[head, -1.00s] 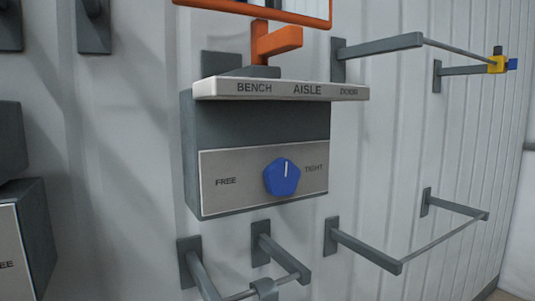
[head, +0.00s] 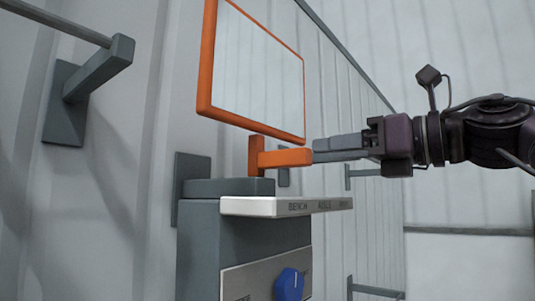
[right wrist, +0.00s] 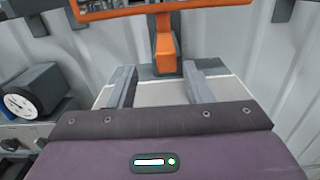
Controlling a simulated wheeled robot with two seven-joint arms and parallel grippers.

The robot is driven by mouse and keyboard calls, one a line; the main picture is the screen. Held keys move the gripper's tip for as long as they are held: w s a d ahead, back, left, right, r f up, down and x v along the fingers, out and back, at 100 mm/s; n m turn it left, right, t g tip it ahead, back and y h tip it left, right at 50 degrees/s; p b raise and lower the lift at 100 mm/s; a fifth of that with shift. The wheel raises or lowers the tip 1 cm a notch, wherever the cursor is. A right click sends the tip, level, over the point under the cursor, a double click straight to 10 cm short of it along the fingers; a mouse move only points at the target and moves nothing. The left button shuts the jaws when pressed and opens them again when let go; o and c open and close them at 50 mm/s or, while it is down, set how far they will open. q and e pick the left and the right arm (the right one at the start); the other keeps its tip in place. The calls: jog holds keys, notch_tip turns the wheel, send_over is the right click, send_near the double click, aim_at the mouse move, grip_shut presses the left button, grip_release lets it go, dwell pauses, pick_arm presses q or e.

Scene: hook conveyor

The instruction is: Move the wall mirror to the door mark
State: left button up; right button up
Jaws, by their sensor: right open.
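The wall mirror (head: 255,75), a pane in an orange frame, stands on an orange post with a level orange handle (head: 285,158) above the grey wall box (head: 210,240). My right gripper (head: 316,150) is level at the handle's free end, coming from the right. In the right wrist view my open fingers (right wrist: 160,72) lie either side of the handle (right wrist: 166,50)'s end; I cannot tell whether they overlap it. My left gripper is not in view.
A blue knob (head: 289,284) sits on the box's front plate, partly cut off by the frame. A grey wall bracket (head: 98,72) with a rod juts out at upper left. More brackets (head: 365,175) stand behind my right gripper.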

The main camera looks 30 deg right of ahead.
aim_at(309, 153)
jog(key=shift+a, duration=0.2)
jog(key=w+p, duration=0.2)
jog(key=w, duration=0.1)
jog(key=shift+d+f, duration=0.1)
jog(key=shift+d, duration=0.2)
jog(key=p+x, duration=0.1)
jog(key=x, duration=0.1)
jog(key=p+x, duration=0.1)
jog(key=x, duration=0.1)
jog(key=shift+s+a, duration=0.2)
jog(key=shift+a, duration=0.05)
jog(key=shift+w+a, duration=0.2)
jog(key=shift+w, duration=0.05)
jog(key=shift+d, duration=0.2)
jog(key=shift+c, duration=0.6)
jog(key=c, duration=0.7)
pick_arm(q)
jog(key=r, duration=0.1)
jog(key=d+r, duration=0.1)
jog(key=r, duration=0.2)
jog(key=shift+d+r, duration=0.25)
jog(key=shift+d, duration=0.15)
pick_arm(e)
grip_shut()
